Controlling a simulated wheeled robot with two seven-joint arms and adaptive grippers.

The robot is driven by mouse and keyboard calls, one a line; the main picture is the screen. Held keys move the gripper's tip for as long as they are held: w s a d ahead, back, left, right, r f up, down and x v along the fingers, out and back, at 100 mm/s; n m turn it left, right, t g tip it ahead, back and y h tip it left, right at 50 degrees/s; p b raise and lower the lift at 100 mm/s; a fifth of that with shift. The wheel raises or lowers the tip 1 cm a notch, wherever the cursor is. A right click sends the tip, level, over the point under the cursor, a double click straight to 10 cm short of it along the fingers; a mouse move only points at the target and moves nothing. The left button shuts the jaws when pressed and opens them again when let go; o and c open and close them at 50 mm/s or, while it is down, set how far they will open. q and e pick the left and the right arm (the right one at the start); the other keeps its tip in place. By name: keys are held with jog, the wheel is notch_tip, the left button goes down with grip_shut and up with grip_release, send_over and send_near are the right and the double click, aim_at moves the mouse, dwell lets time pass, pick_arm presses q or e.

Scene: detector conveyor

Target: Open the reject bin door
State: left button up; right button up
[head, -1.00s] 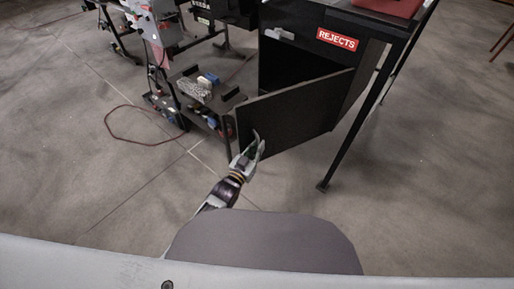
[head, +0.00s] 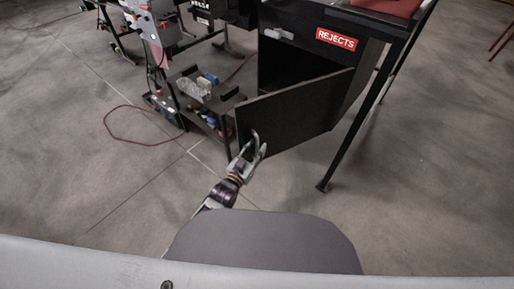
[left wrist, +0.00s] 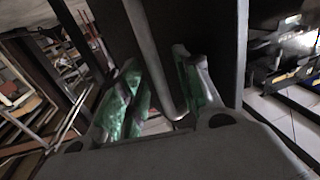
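The reject bin door (head: 300,112) is a dark flat panel. In the head view it stands swung well out from the black bin (head: 288,62) under the REJECTS label (head: 337,39), and the bin's dark inside shows behind it. My left gripper (head: 257,145) is at the door's outer face, near its free edge. In the left wrist view, a grey bent bar handle (left wrist: 151,58) passes between the two green-padded fingers of the left gripper (left wrist: 160,75). The fingers are apart, with gaps beside the bar. My right gripper is in neither view.
A low dark cart (head: 207,105) with small parts and a clear container stands left of the door, close to its free edge. A black table leg (head: 350,135) is at the right. A red cable (head: 112,128) lies on the floor at the left. The floor nearer me is clear.

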pick_arm(q)
jog(key=v, duration=1.1)
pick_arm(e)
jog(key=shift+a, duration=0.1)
pick_arm(q)
jog(key=shift+c, duration=0.2)
